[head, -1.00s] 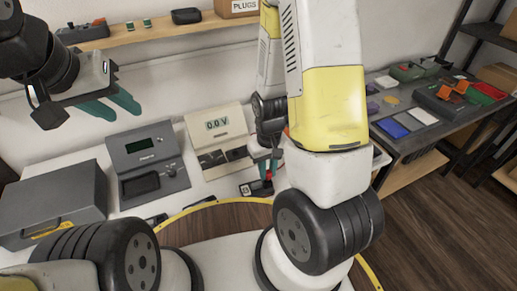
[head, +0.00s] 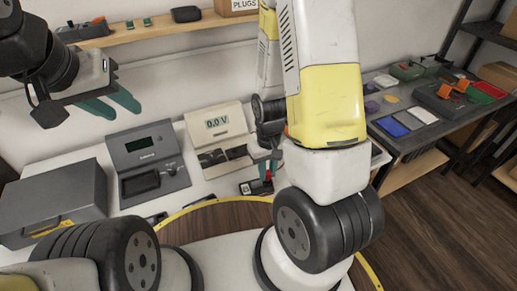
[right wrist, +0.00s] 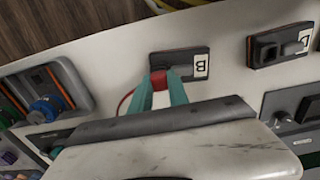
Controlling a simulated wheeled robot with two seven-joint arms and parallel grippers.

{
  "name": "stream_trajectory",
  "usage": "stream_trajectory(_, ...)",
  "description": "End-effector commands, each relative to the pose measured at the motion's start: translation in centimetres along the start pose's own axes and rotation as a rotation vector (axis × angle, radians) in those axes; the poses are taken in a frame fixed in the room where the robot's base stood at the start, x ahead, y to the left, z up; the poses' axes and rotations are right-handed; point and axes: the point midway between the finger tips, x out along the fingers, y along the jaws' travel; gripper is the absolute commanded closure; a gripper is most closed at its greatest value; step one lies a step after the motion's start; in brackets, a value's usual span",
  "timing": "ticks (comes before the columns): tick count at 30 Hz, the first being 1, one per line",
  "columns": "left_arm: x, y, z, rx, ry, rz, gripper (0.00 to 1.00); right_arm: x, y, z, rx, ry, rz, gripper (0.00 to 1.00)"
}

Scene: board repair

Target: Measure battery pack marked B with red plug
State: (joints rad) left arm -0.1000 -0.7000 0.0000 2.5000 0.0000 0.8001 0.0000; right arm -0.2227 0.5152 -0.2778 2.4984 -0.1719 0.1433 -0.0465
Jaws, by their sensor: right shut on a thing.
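The dark battery pack marked B (right wrist: 178,64) lies flat on the white table; its label is legible in the right wrist view. In the head view a dark pack with a white label (head: 246,189) lies below my right gripper (head: 265,165). In the right wrist view my right gripper (right wrist: 160,88) is shut on the red plug (right wrist: 158,80), at the pack's near edge. I cannot tell if the plug is seated. A red cable (right wrist: 125,102) runs left. The beige meter (head: 217,123) reads 0.0 V. My left gripper (head: 112,104) is open and empty, raised at the left.
Another dark pack (right wrist: 280,45) lies to the right in the right wrist view. A grey instrument (head: 148,165) and a grey box (head: 50,205) stand left of the meter. A shelf (head: 150,35) runs behind. A side table (head: 440,130) with coloured trays stands right.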

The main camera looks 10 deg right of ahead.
Motion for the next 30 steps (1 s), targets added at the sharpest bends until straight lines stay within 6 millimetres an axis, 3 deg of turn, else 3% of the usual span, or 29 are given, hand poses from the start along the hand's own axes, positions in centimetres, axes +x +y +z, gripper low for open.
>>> stream_trajectory(30, 0.0, 0.0, 0.0, 0.0, 0.0, 0.0, 0.64, 0.68, 0.0, -0.01, 0.0, 0.0, 0.0, 1.0)
